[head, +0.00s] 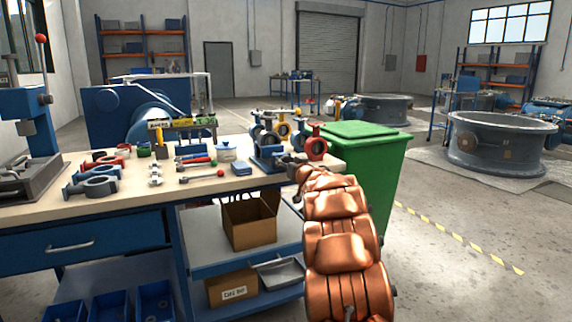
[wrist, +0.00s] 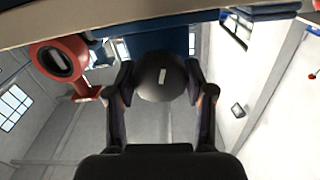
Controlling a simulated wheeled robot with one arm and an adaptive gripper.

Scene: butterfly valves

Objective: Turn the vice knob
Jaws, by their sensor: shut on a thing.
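The blue vice (head: 268,157) stands at the right end of the workbench, with small valve bodies just behind it. My gripper (head: 290,166) is at the front right of the vice, at the end of my copper-coloured arm. In the wrist view the vice knob (wrist: 152,86) is a dark round disc with a small pale mark on its face. My gripper also shows there (wrist: 161,80), its two fingers closed on opposite sides of the knob. In the head view the gripper and arm hide most of the knob.
A red valve (head: 315,148) stands close right of the vice and shows in the wrist view (wrist: 84,84). A green bin (head: 382,165) is right of the bench. Tools, valve parts and a white jar (head: 226,151) lie left. A cardboard box (head: 245,236) is below.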

